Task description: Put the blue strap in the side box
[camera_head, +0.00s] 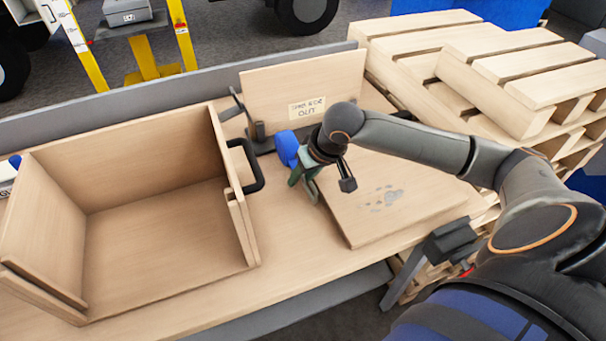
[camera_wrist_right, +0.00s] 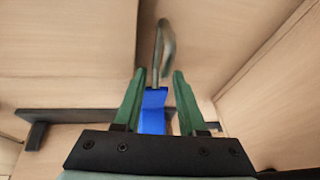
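The blue strap (camera_head: 288,148) shows beside my right gripper, near the foot of an upright wooden panel. In the right wrist view, the blue strap (camera_wrist_right: 153,112) lies between the two green fingers, close to the left one with a gap to the right one. A grey hook-shaped piece (camera_wrist_right: 165,48) rises above it. My right gripper (camera_head: 303,178) points down beside the strap; its fingers are apart in the wrist view (camera_wrist_right: 159,75). A large open wooden box (camera_head: 150,240) stands at the left, its visible inside empty. My left gripper is not in view.
A black handle (camera_head: 251,166) sticks out from the box's right wall, close to my right gripper. The upright panel (camera_head: 320,80) carries a label (camera_head: 307,107), and a flat wooden board (camera_head: 400,205) lies in front. Wooden pallets (camera_head: 490,60) are stacked at the back right.

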